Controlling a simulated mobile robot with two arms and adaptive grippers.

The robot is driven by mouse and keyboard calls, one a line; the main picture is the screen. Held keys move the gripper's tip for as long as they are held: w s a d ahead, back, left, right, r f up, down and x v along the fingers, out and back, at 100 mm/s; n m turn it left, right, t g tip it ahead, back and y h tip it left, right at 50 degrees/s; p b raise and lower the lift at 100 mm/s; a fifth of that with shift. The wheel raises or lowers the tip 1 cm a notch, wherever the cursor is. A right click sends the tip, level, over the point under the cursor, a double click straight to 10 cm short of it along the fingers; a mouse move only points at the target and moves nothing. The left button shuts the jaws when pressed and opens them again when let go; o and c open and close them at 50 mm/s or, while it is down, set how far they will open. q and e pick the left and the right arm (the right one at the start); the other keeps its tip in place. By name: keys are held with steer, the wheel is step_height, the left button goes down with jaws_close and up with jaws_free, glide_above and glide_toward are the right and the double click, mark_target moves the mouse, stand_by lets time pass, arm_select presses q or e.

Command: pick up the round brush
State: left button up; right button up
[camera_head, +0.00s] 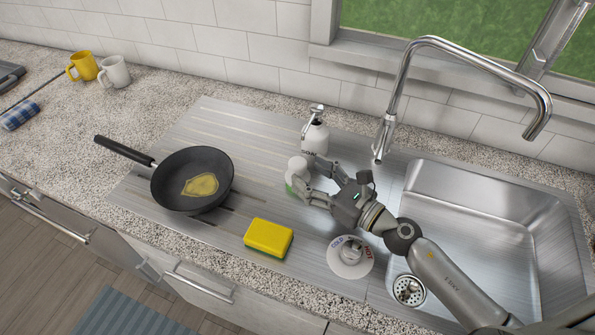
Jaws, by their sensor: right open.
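A small round brush (297,166) with a white top and a green lower edge stands on the metal drainboard, left of the sink. My right gripper (303,177) reaches in from the right with its fingers open. The fingertips are at the brush, one towards its far side and one towards its near side. The fingers hide part of the brush's right side, and I cannot tell whether they touch it. My left gripper is not in view.
A white soap dispenser (316,139) stands just behind the brush and fingers. A black pan (185,167) with a yellow stain lies left, a yellow sponge (268,236) in front. A round tap control (351,258) is near my arm. The sink (470,240) and tall faucet (397,95) are right.

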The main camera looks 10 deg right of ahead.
mark_target(305, 167)
steer(key=shift+w+a+r, duration=0.15)
steer(key=shift+w+r, duration=0.05)
steer(key=shift+w, duration=0.2)
steer(key=p+x, duration=0.1)
steer(key=x, duration=0.2)
steer(key=shift+w+p, duration=0.3)
steer(key=shift+p, duration=0.05)
steer(key=shift+w+a+f, duration=0.15)
steer(key=shift+w, duration=0.2)
steer(key=c, duration=1.1)
